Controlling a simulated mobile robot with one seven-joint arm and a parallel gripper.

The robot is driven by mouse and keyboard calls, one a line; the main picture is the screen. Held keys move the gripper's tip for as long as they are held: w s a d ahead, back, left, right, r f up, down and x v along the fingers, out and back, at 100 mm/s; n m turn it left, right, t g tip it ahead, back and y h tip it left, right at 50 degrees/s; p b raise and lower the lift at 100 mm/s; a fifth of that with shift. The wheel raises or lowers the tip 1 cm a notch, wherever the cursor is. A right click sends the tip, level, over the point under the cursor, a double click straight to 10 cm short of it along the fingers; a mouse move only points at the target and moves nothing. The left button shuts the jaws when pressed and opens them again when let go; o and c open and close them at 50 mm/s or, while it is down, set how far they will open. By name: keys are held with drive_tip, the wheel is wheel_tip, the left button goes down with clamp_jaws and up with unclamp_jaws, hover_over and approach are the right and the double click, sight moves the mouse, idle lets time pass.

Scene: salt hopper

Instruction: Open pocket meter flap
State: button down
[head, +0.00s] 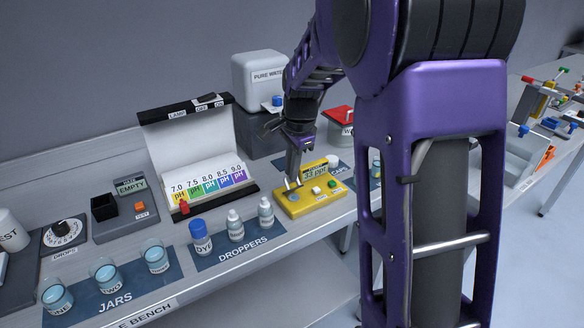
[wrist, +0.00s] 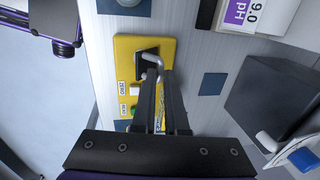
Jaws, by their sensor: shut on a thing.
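The yellow pocket meter (head: 310,203) lies on the bench below my gripper, with a small display, a white button and a green button. In the wrist view the meter (wrist: 127,75) has a dark square (wrist: 147,46) at its far end. A pale bent handle (wrist: 153,61), seemingly the flap's, stands at that square. My gripper (head: 292,182) points down at this end of the meter; in the wrist view its fingertips (wrist: 158,84) are shut on the handle. The fingers partly hide the handle and the meter; how far the flap stands open is unclear.
Dropper bottles (head: 236,226) stand on a blue mat just left of the meter. A pH chart stand (head: 190,135) and a pure water tank (head: 258,80) are behind. Jars (head: 106,275) stand at the front left. My arm hides much of the right side.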

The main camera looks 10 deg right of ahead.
drive_tip(key=shift+w+r+p, duration=0.1)
drive_tip(key=shift+p, duration=0.3)
drive_tip(key=shift+w+r+g+p, duration=0.2)
drive_tip(key=shift+g+p, duration=0.2)
drive_tip(key=shift+p, duration=0.6)
drive_tip(key=shift+w+a+f+g+h+p, duration=0.2)
drive_tip(key=shift+w+g+h+p, duration=0.25)
drive_tip(key=shift+g+p, duration=0.35)
drive_tip(key=shift+w+a+f+g+h+p, duration=0.15)
drive_tip(key=shift+w+f+g+h+p, duration=0.15)
drive_tip(key=shift+w+g, duration=0.5)
drive_tip(key=shift+w+a+f+g+h, duration=0.15)
drive_tip(key=shift+w+f+g+h, duration=0.15)
drive_tip(key=shift+g, duration=0.5)
drive_tip(key=shift+w+a+f+g+h, duration=0.15)
drive_tip(key=shift+w+g, duration=0.2)
drive_tip(key=shift+g, duration=0.45)
drive_tip(key=shift+r, duration=0.1)
drive_tip(key=c, duration=0.9)
unclamp_jaws()
drive_tip(key=shift+c, duration=0.2)
